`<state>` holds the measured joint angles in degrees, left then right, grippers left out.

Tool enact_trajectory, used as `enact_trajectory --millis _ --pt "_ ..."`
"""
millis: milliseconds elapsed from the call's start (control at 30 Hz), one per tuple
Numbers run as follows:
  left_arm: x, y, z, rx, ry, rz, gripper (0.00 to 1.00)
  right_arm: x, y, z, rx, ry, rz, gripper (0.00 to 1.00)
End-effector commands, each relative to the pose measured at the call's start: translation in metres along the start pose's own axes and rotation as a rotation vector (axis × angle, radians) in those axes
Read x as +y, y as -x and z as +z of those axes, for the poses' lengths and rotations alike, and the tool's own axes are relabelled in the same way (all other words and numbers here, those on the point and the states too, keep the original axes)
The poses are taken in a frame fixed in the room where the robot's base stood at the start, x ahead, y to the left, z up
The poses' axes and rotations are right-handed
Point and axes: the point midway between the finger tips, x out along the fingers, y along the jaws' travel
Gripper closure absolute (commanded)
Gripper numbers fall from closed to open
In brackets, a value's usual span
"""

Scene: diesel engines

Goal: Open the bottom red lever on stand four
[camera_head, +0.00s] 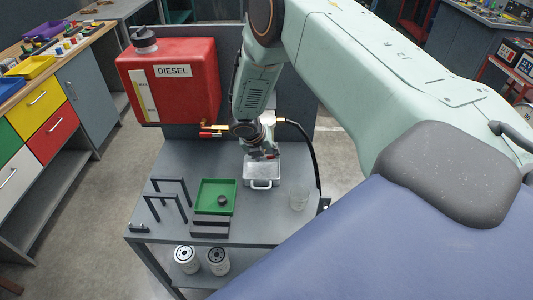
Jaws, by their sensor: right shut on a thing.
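A red diesel tank (190,85) stands at the back left of the grey stand (175,160). Small red and yellow fittings (213,131) show below the tank's right side, left of my wrist. My right gripper (265,155) points down above the metal tray, at the back of the stand. It is shut on a small part with a bit of red at the fingertips, seemingly the red lever. The part is mostly hidden by the fingers and too small to make out clearly. My left gripper is not in view.
A green tray (207,191) and dark brackets (168,188) stand to the left. A black hose (312,150) curves down at right. Two filters (187,258) sit on the lower shelf.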

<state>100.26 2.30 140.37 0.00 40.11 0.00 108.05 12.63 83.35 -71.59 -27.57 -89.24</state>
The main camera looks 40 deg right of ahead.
Motion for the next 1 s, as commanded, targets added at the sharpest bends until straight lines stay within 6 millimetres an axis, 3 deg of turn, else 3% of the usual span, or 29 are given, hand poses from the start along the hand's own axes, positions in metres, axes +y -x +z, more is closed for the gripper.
enact_trajectory --millis 267,300,533,867,1000 --pt "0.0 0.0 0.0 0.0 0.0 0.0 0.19 -0.001 0.0 0.001 -0.002 0.001 -0.003 0.85" --pt "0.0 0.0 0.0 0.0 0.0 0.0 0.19 -0.001 0.0 0.001 -0.002 0.001 -0.002 0.51" --pt "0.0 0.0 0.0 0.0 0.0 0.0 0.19 0.0 0.0 0.001 -0.001 0.001 -0.002 0.31" --pt "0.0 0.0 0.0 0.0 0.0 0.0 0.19 0.0 0.001 0.0 -0.001 0.001 -0.001 0.3" --pt "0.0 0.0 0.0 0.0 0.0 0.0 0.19 0.001 0.013 0.001 -0.002 0.001 0.001 0.3"
